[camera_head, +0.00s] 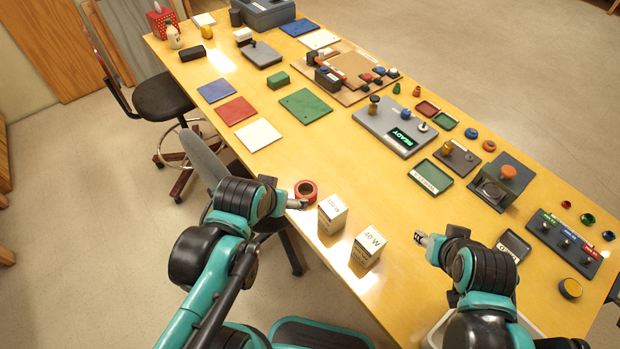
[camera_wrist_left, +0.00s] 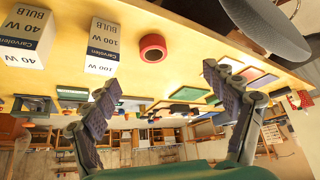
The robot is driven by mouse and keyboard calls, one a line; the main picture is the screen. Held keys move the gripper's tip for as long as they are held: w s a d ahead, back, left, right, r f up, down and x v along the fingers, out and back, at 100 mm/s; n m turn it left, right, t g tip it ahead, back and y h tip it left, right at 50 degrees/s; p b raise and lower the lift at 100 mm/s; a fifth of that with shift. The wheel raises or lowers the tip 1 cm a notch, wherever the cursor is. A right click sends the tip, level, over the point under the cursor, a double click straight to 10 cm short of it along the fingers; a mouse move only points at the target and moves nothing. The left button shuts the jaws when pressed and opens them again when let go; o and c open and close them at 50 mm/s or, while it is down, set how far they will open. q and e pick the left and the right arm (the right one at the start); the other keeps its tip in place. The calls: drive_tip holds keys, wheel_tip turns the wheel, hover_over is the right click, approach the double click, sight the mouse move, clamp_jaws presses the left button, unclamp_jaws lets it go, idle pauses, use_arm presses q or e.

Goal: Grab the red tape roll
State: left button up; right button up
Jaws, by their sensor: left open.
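The red tape roll (camera_head: 306,190) lies flat near the table's front edge, its round hole facing up. My left gripper (camera_head: 298,204) is just in front of it, at the edge. In the left wrist view the roll (camera_wrist_left: 152,47) shows whole, beyond the spread fingers of my left gripper (camera_wrist_left: 160,84), which is open and empty. The fingers do not appear to touch the roll. My right gripper (camera_head: 421,238) hangs over the table's front part, right of the bulb boxes; its finger gap is too small to read.
The 100 W bulb box (camera_head: 332,214) stands close right of the roll, with the 40 W bulb box (camera_head: 367,246) beyond it. Red (camera_head: 236,110) and white (camera_head: 258,135) mats lie to the left. The tabletop behind the roll is clear.

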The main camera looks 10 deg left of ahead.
use_arm(q)
drive_tip(key=w+p, duration=0.1)
drive_tip(key=w, duration=0.3)
drive_tip(key=g, duration=0.2)
approach(306, 191)
drive_tip(key=b+x, duration=0.3)
drive_tip(key=x, duration=0.4)
drive_tip(key=shift+w+d+f, duration=0.1)
drive_tip(key=shift+f, duration=0.05)
use_arm(e)
drive_tip(key=shift+f, duration=0.7)
use_arm(q)
drive_tip(key=c, duration=1.3)
use_arm(e)
drive_tip(key=shift+s, duration=0.1)
